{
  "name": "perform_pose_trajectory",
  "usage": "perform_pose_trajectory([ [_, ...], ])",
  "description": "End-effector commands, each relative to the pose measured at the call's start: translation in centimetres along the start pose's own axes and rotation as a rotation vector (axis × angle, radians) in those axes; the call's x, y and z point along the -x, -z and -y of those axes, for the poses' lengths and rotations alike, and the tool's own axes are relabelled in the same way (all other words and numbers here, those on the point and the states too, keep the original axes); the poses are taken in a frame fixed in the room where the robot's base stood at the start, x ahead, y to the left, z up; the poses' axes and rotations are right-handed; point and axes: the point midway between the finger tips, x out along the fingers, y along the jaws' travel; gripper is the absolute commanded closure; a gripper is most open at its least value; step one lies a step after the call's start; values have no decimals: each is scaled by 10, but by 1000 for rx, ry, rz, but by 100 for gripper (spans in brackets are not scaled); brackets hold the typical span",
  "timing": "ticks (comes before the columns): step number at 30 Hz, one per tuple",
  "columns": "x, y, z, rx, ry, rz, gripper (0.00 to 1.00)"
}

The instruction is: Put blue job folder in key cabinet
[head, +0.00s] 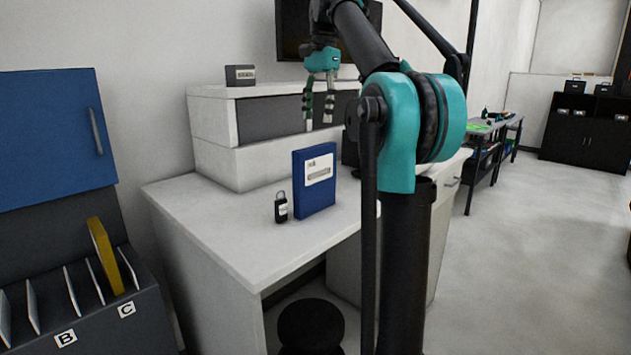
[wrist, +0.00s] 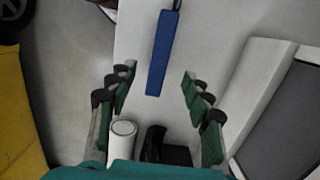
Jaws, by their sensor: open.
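The blue job folder (head: 314,180) stands upright on the white desk, its white label facing the head camera. The wrist view shows the same folder (wrist: 163,55) from above as a narrow blue strip. My gripper (head: 320,122) is open and empty, fingers pointing down, above the folder in the picture. In the wrist view the folder's near end lies between the spread fingers (wrist: 158,76), touching neither. A blue panel with a handle (head: 55,140) is at the left, above a dark slotted unit (head: 110,318) marked B and C. I cannot tell for sure which is the key cabinet.
A black labelled padlock-like item (head: 281,207) stands left of the folder on the desk (head: 215,222). A white raised shelf (head: 215,155) with a small dark box (head: 240,75) stands behind. A yellow folder (head: 105,255) leans in the slotted unit. A white cylinder (wrist: 122,142) is near my gripper.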

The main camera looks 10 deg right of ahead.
Motion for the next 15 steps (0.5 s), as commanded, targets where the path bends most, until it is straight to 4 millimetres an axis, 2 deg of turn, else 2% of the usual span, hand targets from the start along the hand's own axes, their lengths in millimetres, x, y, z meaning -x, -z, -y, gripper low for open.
perform_pose_trajectory([
  [9,-56,0,0,1,0,0,50],
  [15,-83,0,0,0,0,0,50],
])
